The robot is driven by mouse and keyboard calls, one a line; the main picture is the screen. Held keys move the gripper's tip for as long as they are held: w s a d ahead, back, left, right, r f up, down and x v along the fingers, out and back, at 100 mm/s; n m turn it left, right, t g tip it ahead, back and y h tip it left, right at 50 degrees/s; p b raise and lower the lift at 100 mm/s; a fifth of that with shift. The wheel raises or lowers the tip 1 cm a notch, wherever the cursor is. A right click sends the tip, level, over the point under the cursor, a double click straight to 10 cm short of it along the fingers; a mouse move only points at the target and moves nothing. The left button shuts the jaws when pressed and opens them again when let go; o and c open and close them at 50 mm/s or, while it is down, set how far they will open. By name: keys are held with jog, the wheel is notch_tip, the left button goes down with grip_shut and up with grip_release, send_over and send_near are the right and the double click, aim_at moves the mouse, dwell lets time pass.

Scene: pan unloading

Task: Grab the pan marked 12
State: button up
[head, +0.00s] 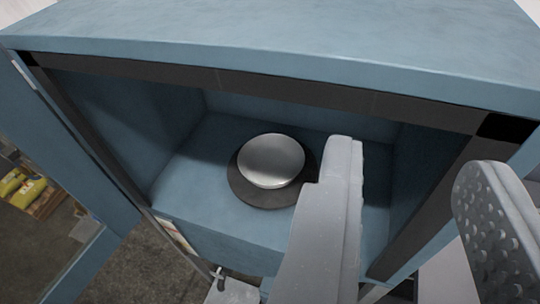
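A round silvery pan (271,161) sits inside the blue cabinet on a dark round plate (250,198). No number can be read on it in this view. My gripper (411,165) is open, its two grey fingers wide apart. The left finger overlaps the right edge of the dark plate in the picture, and the right finger shows in front of the cabinet's right side. Nothing shows between the fingers. I cannot tell whether either finger touches anything.
The blue cabinet (290,45) has a dark frame around its opening. Its door (45,150) stands open at the left. The cabinet floor left of the plate is bare.

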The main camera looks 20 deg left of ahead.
jog(key=shift+w+d+r, duration=0.1)
jog(key=shift+w+d, duration=0.25)
